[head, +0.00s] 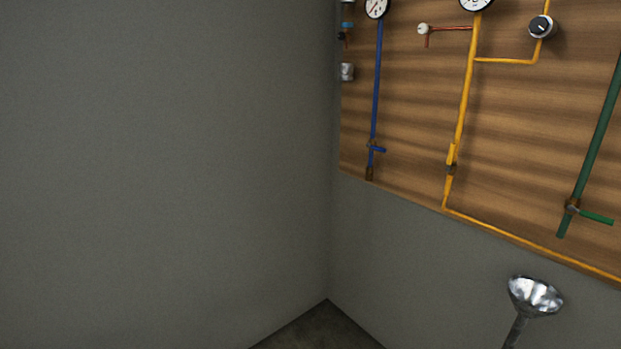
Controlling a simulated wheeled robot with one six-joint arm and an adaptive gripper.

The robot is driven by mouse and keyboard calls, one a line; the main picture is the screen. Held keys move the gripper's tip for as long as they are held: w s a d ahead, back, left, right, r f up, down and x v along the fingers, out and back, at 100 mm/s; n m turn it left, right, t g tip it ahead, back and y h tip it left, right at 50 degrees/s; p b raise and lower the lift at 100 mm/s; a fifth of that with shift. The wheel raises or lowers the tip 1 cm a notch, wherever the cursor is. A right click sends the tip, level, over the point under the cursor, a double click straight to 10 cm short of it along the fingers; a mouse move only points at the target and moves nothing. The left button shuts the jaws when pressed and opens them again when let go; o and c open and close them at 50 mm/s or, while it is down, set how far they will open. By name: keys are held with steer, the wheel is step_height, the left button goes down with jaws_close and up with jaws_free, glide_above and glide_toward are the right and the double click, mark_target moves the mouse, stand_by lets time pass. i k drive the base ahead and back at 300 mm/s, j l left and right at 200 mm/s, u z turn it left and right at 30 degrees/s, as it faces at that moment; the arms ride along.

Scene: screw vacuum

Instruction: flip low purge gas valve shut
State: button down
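Three pipes with small lever valves run down a wooden panel (420,95) on the right wall. No label is readable, so I cannot tell which is the low purge gas valve. The yellow valve (451,156) has its lever lying along its yellow pipe (465,90). The blue valve (376,148) has its lever sticking out to the right, across its blue pipe (377,80). The green valve (590,214) at the far right has its lever out to the right, across its green pipe (602,125). My gripper is not in view.
Two gauges (376,7) (476,3) are cut off at the top. A black-and-white knob (541,27) and a white knob (423,29) sit on the panel. A shiny metal funnel-shaped thing (535,295) stands at lower right. The left wall (170,170) is bare.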

mark_target(449, 158)
steer(key=z, duration=1.8)
steer(key=u, duration=1.4)
steer(key=i+j, duration=0.2)
steer(key=i, duration=0.15)
steer(key=z, duration=0.05)
